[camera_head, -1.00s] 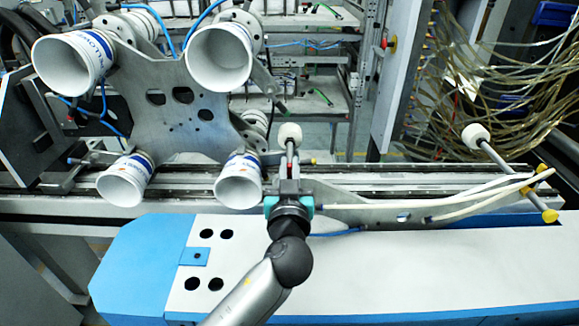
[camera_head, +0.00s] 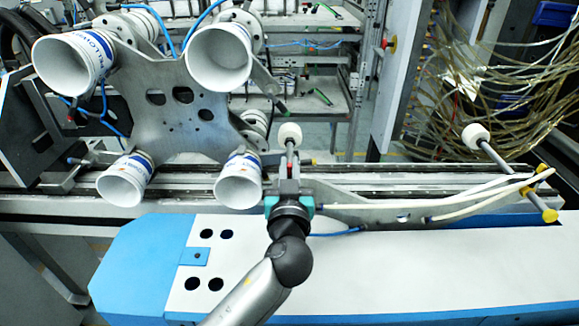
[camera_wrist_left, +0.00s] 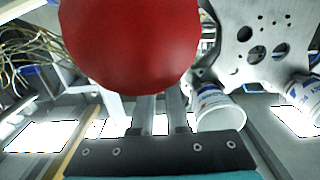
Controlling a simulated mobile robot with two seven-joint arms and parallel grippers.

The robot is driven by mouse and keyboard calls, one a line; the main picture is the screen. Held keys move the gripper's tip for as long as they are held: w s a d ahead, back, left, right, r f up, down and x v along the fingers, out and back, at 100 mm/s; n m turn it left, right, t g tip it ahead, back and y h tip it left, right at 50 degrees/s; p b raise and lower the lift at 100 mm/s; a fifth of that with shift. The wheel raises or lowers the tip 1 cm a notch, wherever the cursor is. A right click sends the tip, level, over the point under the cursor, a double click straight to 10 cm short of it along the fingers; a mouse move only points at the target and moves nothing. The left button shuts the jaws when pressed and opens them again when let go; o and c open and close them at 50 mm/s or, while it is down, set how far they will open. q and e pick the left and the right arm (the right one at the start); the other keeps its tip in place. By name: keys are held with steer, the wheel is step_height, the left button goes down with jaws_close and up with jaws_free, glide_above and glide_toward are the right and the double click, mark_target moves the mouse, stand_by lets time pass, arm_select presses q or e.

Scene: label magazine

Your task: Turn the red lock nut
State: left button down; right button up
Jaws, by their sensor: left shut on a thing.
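The red lock nut (camera_wrist_left: 130,42) is a large, rounded red shape close to the camera at the top of the left wrist view. In the head view, I cannot make it out clearly at my gripper. My left gripper (camera_head: 289,172) stands at the near edge of the rail, in line below a white round knob (camera_head: 290,133) on a rod. Its fingers also show in the left wrist view (camera_wrist_left: 163,112), close together below the red nut. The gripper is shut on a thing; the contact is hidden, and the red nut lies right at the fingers. My right gripper is not in view.
A metal plate (camera_head: 185,125) with several white cups stands left of my gripper. A thin bracket with pale hoses (camera_head: 480,190) lies to its right, by a second white knob (camera_head: 474,135). A white and blue cover (camera_head: 450,260) fills the foreground.

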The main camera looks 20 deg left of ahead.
arm_select(q)
steer(key=shift+d, duration=0.15)
steer(key=shift+w+d+f+m, duration=0.2)
steer(key=shift+d+m, duration=0.35)
steer(key=shift+m, duration=0.6)
steer(key=shift+w+d+f+m, duration=0.15)
steer(key=shift+d+m, duration=0.4)
steer(key=shift+m, duration=0.65)
steer(key=shift+w+d+f+m, duration=0.2)
steer(key=shift+d+m, duration=0.35)
steer(key=shift+m, duration=0.6)
steer(key=c, duration=0.9)
jaws_free()
steer(key=shift+f, duration=0.1)
